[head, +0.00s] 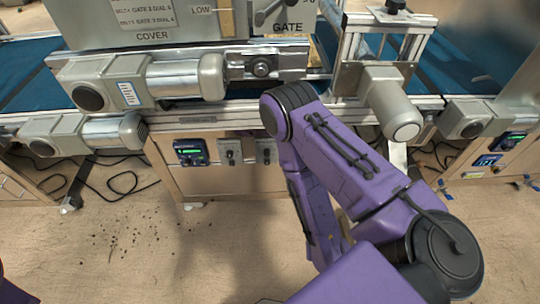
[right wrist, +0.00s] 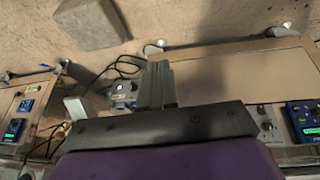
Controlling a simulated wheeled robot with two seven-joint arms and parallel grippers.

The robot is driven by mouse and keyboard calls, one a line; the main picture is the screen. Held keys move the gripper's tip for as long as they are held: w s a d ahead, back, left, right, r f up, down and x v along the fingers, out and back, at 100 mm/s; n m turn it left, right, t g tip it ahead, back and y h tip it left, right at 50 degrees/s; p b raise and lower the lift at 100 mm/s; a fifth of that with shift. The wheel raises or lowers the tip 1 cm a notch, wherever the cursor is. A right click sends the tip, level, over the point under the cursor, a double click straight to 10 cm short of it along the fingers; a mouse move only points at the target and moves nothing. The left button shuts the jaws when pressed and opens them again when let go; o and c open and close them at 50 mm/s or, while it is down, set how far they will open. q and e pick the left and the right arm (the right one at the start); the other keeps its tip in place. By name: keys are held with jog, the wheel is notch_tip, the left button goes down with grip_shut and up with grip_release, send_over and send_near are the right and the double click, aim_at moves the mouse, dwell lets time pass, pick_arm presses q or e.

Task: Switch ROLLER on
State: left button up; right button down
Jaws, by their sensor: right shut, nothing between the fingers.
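No label reading ROLLER can be made out. In the head view two small switch boxes, the left one (head: 230,151) and the right one (head: 266,151), sit on the wooden front panel beside a display unit (head: 191,152). In the right wrist view a grey switch box (right wrist: 122,91) with a small light spot is just left of my right gripper (right wrist: 157,72); contact cannot be told. Another switch plate (right wrist: 266,122) is at the right. My right gripper is shut and empty; in the head view my purple arm hides it. My left gripper is in neither view.
Motors (head: 186,80) and a cylindrical housing (head: 392,108) jut out above the panel. More display units (head: 488,160) are at the right. Black cables (head: 120,182) and dark crumbs (head: 135,232) lie on the floor. A grey block (right wrist: 86,24) shows in the right wrist view.

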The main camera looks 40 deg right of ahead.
aim_at(267, 161)
jog(key=w+a+f+m+t+b, duration=0.1)
jog(key=w+f+m+t+b, duration=0.3)
jog(key=w+m+b, duration=0.5)
jog(key=w+a+f+m+t+b, duration=0.15)
jog(key=w+f+m+b, duration=0.4)
jog(key=b, duration=0.55)
pick_arm(q)
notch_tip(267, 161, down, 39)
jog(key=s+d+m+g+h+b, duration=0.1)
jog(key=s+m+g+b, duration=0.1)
jog(key=b, duration=1.7)
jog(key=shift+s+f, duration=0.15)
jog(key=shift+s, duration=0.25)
pick_arm(e)
jog(key=w+d+r+m+t+h, duration=0.1)
jog(key=w+m+t+h, duration=0.1)
jog(key=w+m, duration=0.4)
jog(key=w+d+r+m+t+h, duration=0.1)
jog(key=w+m+t+h, duration=0.2)
jog(key=m, duration=1.2)
jog(key=w, duration=0.3)
jog(key=shift+r, duration=0.15)
jog(key=shift+d, duration=0.1)
